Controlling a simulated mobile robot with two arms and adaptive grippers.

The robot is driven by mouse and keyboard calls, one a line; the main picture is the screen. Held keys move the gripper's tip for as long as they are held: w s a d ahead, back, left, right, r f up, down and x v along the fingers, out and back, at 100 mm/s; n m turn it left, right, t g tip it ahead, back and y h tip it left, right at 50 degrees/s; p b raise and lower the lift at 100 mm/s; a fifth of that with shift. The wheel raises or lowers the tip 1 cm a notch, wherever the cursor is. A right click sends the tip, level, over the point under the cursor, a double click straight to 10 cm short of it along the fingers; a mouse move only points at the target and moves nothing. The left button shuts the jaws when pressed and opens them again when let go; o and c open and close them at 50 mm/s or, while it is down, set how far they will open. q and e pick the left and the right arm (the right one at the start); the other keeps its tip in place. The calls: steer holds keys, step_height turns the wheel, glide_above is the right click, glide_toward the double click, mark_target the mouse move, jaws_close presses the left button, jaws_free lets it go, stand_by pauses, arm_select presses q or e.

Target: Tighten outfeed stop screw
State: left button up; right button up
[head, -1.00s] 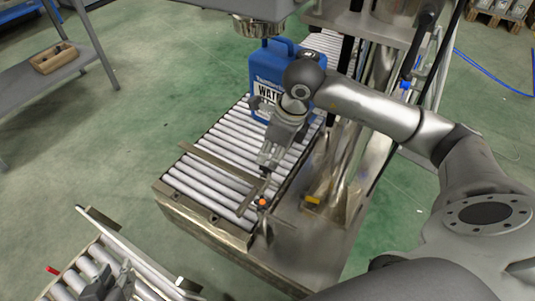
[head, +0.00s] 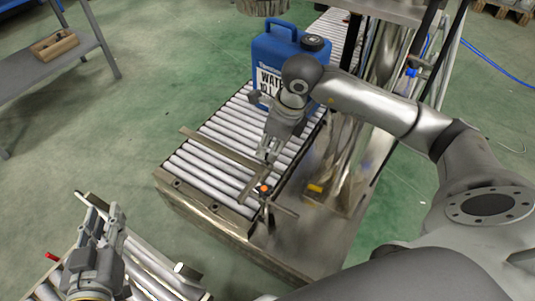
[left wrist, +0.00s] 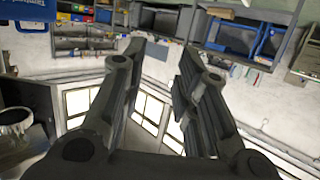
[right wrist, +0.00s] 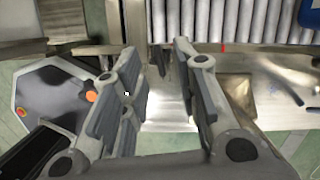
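An orange-topped knob (head: 264,188), apparently the stop screw, stands at the near right corner of the roller conveyor (head: 205,205), beside a flat metal stop bar (head: 222,149) lying across the rollers. My right gripper (head: 269,157) points down just beyond the knob, apart from it. In the right wrist view its fingers (right wrist: 157,58) are spread with nothing between them; an orange spot (right wrist: 91,96) shows beside the left finger. My left gripper (head: 104,215) is raised at the lower left, away from the knob. Its fingers (left wrist: 156,62) are open and empty in the left wrist view.
A blue jug (head: 273,50) stands on the rollers behind my right gripper. A metal frame (head: 365,165) with a yellow part (head: 315,188) is right of the conveyor. A second roller section (head: 150,275) lies at the lower left. A grey bench (head: 50,62) stands at the far left.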

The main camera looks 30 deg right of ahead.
mark_target(268, 154)
steer(key=shift+w+a+f+b, duration=0.15)
steer(key=shift+f+b, duration=0.2)
steer(key=shift+f, duration=0.3)
steer(key=shift+f+b, duration=0.3)
steer(key=shift+f, duration=0.1)
steer(key=shift+w+a+f+b, duration=0.15)
steer(key=shift+f+b, duration=0.15)
steer(key=shift+f, duration=0.15)
arm_select(q)
step_height(268, 154, up, 11)
steer(key=d+t+h, duration=0.1)
steer(key=t+h, duration=0.1)
steer(key=t, duration=0.4)
steer(key=shift+d, duration=0.3)
arm_select(e)
steer(key=shift+f, duration=0.35)
arm_select(q)
steer(key=shift+f, duration=0.1)
arm_select(e)
steer(key=shift+c, duration=0.2)
steer(key=c, duration=0.3)
steer(key=shift+c, duration=0.2)
